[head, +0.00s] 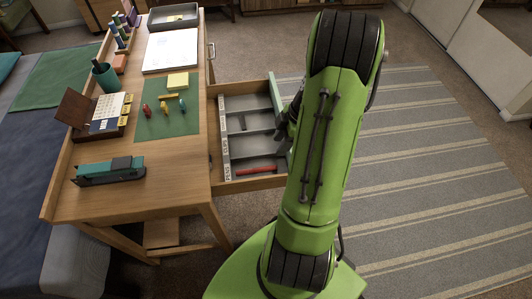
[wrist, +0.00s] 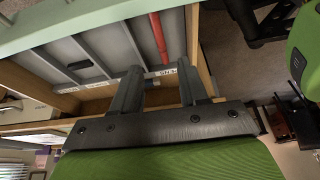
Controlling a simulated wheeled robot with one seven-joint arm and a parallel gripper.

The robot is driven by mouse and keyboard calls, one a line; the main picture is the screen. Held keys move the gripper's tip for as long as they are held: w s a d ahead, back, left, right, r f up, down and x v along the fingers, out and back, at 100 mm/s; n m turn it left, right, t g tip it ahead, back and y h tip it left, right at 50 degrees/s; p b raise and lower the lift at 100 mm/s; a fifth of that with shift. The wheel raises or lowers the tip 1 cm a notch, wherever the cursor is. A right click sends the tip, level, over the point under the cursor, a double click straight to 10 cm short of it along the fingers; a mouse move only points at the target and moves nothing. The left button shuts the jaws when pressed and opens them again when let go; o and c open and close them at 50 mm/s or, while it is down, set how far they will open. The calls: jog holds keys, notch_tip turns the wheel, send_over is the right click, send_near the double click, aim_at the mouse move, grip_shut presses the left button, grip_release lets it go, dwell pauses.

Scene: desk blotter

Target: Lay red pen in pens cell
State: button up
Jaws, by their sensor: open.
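The red pen (head: 257,170) lies in the nearest cell of the open drawer (head: 247,184) in the head view. That cell's small label appears to read PENS. The pen also shows in the wrist view (wrist: 158,38), lengthwise in the cell beside a grey divider. My gripper (wrist: 161,75) is open, with its two fingers apart and nothing between them. In the wrist view the pen shows beyond the gap between the fingertips, apart from both. In the head view my green arm hides most of the gripper, at the drawer's right side.
The drawer's other cells are split by grey dividers; one holds a small dark item (head: 243,122). The desk (head: 168,193) left of the drawer carries a green mat (head: 160,127) with small coloured items, a teal stapler-like object (head: 108,171) and a white pad (head: 170,50). Open floor with a striped rug (head: 420,170) lies right.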

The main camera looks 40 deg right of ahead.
jog(key=w+a+r+m+h, duration=0.2)
jog(key=a+r, duration=0.5)
jog(key=r, duration=0.1)
jog(key=s+a+r+m+t, duration=0.1)
jog(key=s+a+r+m, duration=0.3)
jog(key=a, duration=0.4)
jog(key=s+a+r+m+t+h, duration=0.1)
jog(key=s+a+r+m+t, duration=0.1)
jog(key=s+a+r+m, duration=0.2)
jog(key=s+a+r, duration=0.3)
jog(key=a+r, duration=0.1)
jog(key=shift+r+m, duration=0.15)
jog(key=shift+m, duration=0.25)
jog(key=shift+r, duration=0.1)
notch_tip(320, 180, up, 14)
jog(key=p, duration=1.3)
jog(key=shift+f+p, duration=0.25)
jog(key=shift+p, duration=0.05)
